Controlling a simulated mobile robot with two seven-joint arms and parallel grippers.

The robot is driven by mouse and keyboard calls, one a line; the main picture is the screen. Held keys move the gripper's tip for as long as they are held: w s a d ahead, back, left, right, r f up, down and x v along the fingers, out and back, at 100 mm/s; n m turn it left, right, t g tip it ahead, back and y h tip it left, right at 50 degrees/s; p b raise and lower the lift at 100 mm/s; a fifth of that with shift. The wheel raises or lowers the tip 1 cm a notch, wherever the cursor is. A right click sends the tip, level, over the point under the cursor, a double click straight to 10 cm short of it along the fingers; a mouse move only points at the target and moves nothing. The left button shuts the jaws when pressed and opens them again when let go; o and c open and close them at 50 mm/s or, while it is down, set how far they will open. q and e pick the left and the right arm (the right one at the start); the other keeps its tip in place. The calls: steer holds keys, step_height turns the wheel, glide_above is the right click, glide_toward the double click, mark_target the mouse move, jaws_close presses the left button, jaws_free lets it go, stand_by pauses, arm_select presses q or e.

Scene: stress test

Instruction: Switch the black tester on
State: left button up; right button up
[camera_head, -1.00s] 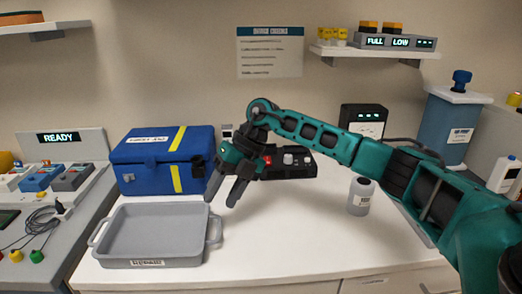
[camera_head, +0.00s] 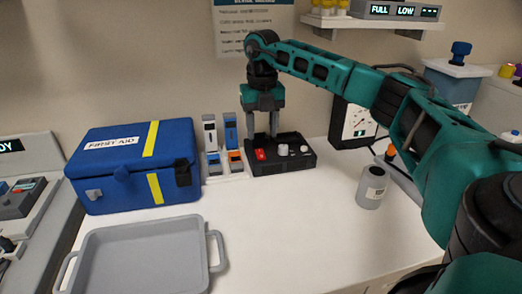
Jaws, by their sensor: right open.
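The black tester (camera_head: 286,167) is a low black box on the white counter, beside the wall. Its red switch (camera_head: 260,154) is at the left of its top, with pale knobs (camera_head: 283,149) to the right. My right gripper (camera_head: 262,134) points straight down at the back left part of the tester, its two fingers apart and nothing between them. The fingertips appear just behind the red switch; I cannot tell whether they touch the tester. The switch's position is too small to read. My left gripper is out of view.
A blue first aid box (camera_head: 135,180) and a stand with white and blue devices (camera_head: 209,134) are left of the tester. A grey tray (camera_head: 100,238) lies in front. A grey bottle (camera_head: 371,188) and black meter (camera_head: 354,126) are to the right. The middle counter is clear.

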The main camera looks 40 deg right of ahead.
mark_target(262, 157)
step_height(262, 157, down, 6)
steer(key=shift+f, duration=0.25)
jaws_close()
stand_by(0.5)
